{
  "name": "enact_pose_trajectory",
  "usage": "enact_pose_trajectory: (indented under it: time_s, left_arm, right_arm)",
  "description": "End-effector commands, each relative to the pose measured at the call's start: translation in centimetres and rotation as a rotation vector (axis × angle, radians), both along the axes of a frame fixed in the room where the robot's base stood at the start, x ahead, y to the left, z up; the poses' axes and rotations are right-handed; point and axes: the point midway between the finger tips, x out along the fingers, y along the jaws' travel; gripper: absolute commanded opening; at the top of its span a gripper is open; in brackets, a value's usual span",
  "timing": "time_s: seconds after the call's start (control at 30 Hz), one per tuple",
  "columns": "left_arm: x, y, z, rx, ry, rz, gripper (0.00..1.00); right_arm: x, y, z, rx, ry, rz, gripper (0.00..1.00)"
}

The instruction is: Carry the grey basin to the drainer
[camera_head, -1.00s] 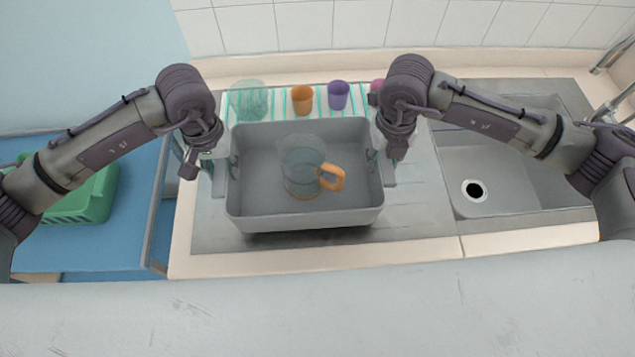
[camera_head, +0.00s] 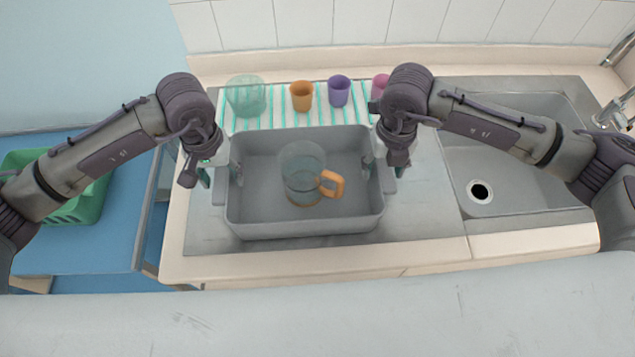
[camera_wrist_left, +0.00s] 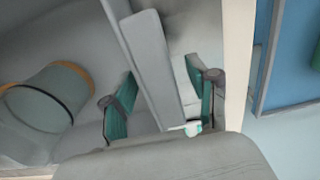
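The grey basin (camera_head: 305,228) sits on the ribbed metal drainer (camera_head: 420,215) left of the sink. A clear jug (camera_head: 300,170) with an orange handle stands inside the basin. My left gripper (camera_head: 220,172) is at the basin's left end, its fingers spread on either side of the rim. In the left wrist view, the teal-padded fingers (camera_wrist_left: 160,100) stand apart from the grey basin grip (camera_wrist_left: 153,60) between them, with gaps showing. My right gripper (camera_head: 381,165) straddles the basin's right end and looks open; its fingers are partly hidden by the wrist.
A striped mat (camera_head: 270,122) behind the basin holds a clear green container (camera_head: 246,97) and orange (camera_head: 301,97), purple (camera_head: 339,92) and pink cups (camera_head: 380,86). The sink (camera_head: 520,185) is at right. A green rack (camera_head: 85,205) stands on the blue table (camera_head: 95,250) at left.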

Motion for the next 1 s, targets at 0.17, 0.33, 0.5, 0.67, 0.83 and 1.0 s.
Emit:
enact_pose_trajectory:
  time_s: [0.17,0.33,0.5,0.67,0.83,1.0]
  left_arm:
    - [0.0,-0.1,0.0,-0.003,0.0,-0.002,0.6]
    - [0.1,-0.2,0.9,-0.005,-0.004,-0.003,0.6]
    - [0.1,-0.2,3.9,-0.004,-0.006,-0.003,0.6]
    - [0.1,-0.2,7.4,-0.004,-0.006,-0.002,0.6]
    - [0.1,-0.2,10.3,-0.004,-0.003,-0.001,0.6]
    - [0.0,-0.2,11.8,-0.003,-0.001,-0.002,0.6]
  right_arm:
    - [0.0,0.1,0.0,0.003,0.0,0.002,0.6]
    - [0.0,0.2,0.1,0.005,-0.001,0.002,0.6]
    - [0.0,0.2,0.1,0.005,-0.001,0.003,0.6]
    - [0.0,0.2,0.1,0.006,-0.001,0.003,0.6]
    - [0.0,0.2,0.0,0.006,-0.001,0.003,0.6]
    - [0.0,0.2,0.1,0.006,-0.001,0.003,0.6]
